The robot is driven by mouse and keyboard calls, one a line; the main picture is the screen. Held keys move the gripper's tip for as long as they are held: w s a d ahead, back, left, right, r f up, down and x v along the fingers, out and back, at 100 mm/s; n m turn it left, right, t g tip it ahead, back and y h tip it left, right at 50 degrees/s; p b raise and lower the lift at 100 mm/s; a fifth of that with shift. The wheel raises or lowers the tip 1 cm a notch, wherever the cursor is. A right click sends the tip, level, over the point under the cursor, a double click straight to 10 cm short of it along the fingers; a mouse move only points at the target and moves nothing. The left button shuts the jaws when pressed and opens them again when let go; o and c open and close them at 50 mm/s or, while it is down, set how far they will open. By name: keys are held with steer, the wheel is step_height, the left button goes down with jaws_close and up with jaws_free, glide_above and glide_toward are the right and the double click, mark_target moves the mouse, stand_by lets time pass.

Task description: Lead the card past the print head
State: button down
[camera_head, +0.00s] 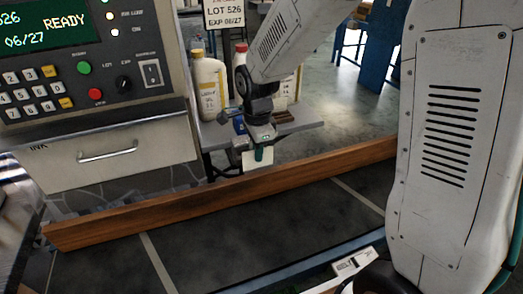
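A small white card (252,160) hangs below my gripper (261,153), just behind the wooden rail. The gripper is small in view; a green fingertip lies against the card, and it appears shut on it. The card's lower edge is close to the top of the rail; I cannot tell whether they touch. The printer cabinet (120,150) stands at the left, with its display (45,28) reading READY. I cannot make out a print head.
A long wooden rail (150,215) runs along the dark belt (230,235), which looks empty. A BELT switch (355,262) sits at the front right. Bottles (209,85) stand on a grey shelf behind the gripper. A sign (224,14) reads LOT 526, EXP 08/27.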

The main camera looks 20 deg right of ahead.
steer(key=shift+a, duration=5.5)
steer(key=s+r, duration=0.6)
steer(key=s, duration=0.1)
